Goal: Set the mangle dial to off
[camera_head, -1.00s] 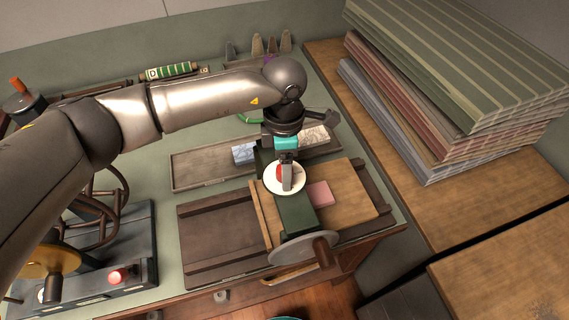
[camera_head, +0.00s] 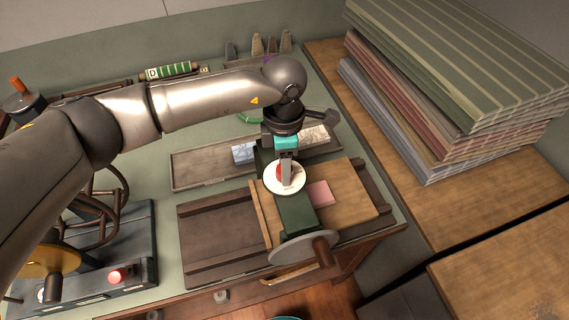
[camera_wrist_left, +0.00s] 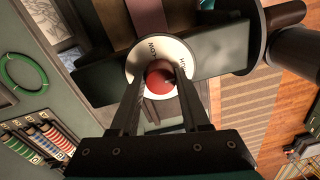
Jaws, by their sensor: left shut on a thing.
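The mangle dial is a white round plate (camera_head: 271,184) with a red knob (camera_head: 279,172) at its middle. It sits on top of the dark green mangle body (camera_head: 297,212). My left gripper (camera_head: 286,180) points down from above and is shut on the red knob. In the left wrist view the knob (camera_wrist_left: 159,76) lies between the two fingers, and the white plate (camera_wrist_left: 150,45) around it carries dark lettering, partly hidden by the fingers. I cannot tell which setting the dial points to. My right gripper is not in view.
The mangle's crank wheel (camera_head: 300,247) with a brown handle stands at its front. A tray (camera_head: 196,172) lies behind. Stacked striped cloth (camera_head: 470,60) stands at the right.

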